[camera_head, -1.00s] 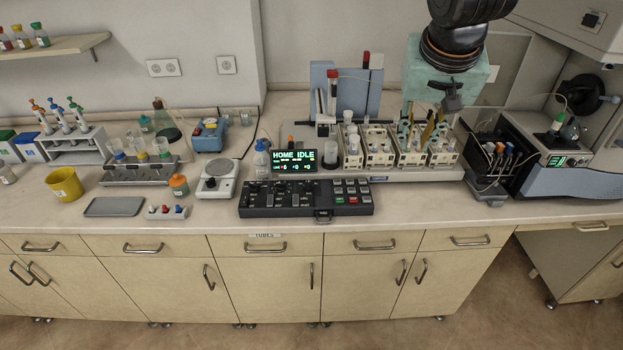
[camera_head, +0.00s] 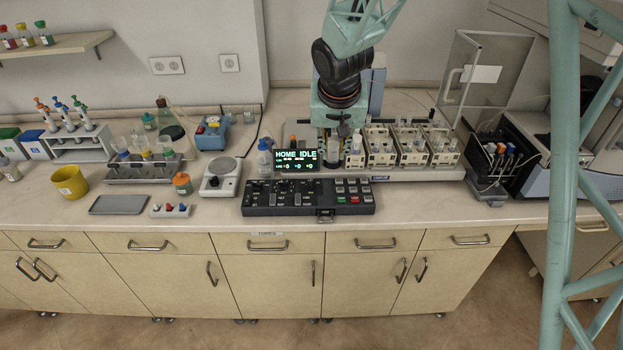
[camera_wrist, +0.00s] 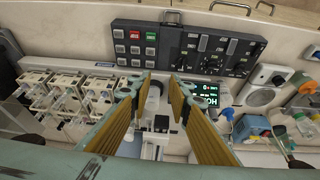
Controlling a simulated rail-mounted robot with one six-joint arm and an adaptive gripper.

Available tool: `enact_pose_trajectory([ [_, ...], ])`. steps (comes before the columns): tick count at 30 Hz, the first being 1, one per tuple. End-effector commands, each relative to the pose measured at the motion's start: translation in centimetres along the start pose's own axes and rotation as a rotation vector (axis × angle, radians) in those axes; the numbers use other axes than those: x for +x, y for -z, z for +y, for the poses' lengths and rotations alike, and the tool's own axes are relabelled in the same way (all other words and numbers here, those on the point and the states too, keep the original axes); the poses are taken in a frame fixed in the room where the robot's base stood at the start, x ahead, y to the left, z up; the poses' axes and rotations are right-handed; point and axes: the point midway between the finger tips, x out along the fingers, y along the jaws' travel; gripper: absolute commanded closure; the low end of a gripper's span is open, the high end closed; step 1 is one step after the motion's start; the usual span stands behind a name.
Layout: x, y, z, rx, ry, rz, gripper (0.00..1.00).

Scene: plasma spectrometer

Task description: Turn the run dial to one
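The black control panel (camera_head: 308,211) lies on the bench front, with several dark dials and sliders on its left part and a keypad on its right. It shows upside down in the wrist view (camera_wrist: 168,44), with the dials (camera_wrist: 205,66) right of centre. I cannot tell which one is the run dial. The display (camera_head: 297,160) reads HOME IDLE and stands behind the panel; it also shows in the wrist view (camera_wrist: 203,97). My gripper (camera_wrist: 160,77) is open and empty, above the area behind the panel. Its fingers are mostly hidden in the head view.
A rack of white-framed modules (camera_head: 412,148) stands right of the display. The bench front strip (camera_head: 410,212) right of the panel is clear.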

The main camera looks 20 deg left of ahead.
Motion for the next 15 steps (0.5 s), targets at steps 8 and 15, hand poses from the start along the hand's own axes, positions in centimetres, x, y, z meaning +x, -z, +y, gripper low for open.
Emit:
enact_pose_trajectory([
  [8, 3.8, -0.1, -5.1, -0.037, 0.022, -0.007, 0.82],
  [15, 4.9, -0.2, -6.6, -0.046, 0.029, -0.008, 0.82],
])
